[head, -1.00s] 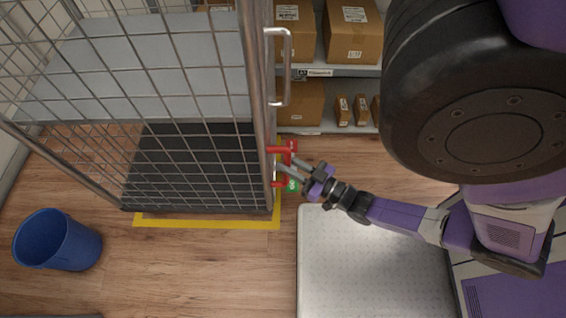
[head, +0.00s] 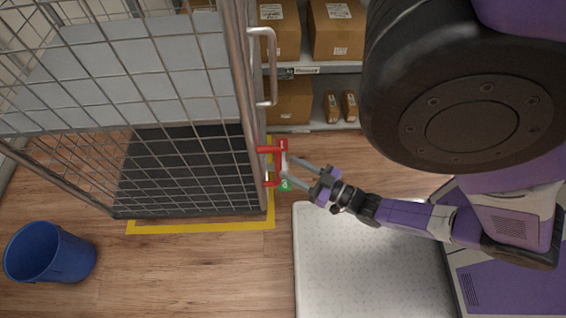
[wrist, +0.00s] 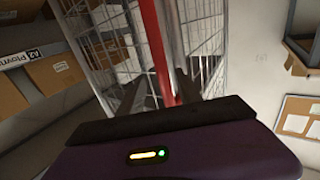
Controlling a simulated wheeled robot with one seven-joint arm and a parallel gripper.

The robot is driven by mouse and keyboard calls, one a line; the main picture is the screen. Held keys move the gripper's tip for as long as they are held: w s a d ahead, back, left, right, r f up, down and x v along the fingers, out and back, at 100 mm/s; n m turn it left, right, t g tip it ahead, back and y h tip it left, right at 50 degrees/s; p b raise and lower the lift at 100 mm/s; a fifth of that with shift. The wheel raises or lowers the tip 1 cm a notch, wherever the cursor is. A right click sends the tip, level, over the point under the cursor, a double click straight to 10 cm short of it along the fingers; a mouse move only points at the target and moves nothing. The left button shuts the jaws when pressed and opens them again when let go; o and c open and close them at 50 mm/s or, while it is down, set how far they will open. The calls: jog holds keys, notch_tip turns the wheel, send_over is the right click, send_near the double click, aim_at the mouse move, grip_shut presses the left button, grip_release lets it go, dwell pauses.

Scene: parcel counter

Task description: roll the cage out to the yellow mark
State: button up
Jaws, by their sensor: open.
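The wire-mesh cage (head: 150,95) stands upright at the left, with a grey shelf and a dark base (head: 175,175). The yellow mark (head: 200,226) is a floor outline; its strip shows along the front and right of the base, and the cage hides the rest. Red fittings (head: 270,150) sit low on the cage's right post. My gripper (head: 287,168) is open beside them, fingertips close to the red parts; contact cannot be told. In the wrist view a red bar (wrist: 160,45) runs up in front of the mesh, seen between the fingers.
A blue bin (head: 50,252) stands at the front left. Shelves with cardboard boxes (head: 337,28) are behind the cage. A pale dimpled platform (head: 370,260) lies at the front right. Wood floor is clear between bin and platform.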

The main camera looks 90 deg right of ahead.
jog(key=shift+v, duration=1.65)
jog(key=w+a+r+n+y, duration=0.3)
jog(key=w+a+r+y, duration=0.2)
jog(key=a+r, duration=0.55)
jog(key=w+a+r+n+y, duration=0.3)
jog(key=w+a+r+y, duration=0.25)
jog(key=a+r, duration=0.45)
notch_tip(320, 180, up, 13)
jog(key=d+p, duration=0.1)
jog(key=p, duration=1.1)
jog(key=shift+w+r+h, duration=0.25)
jog(key=shift+h, duration=0.2)
jog(key=shift+d, duration=0.1)
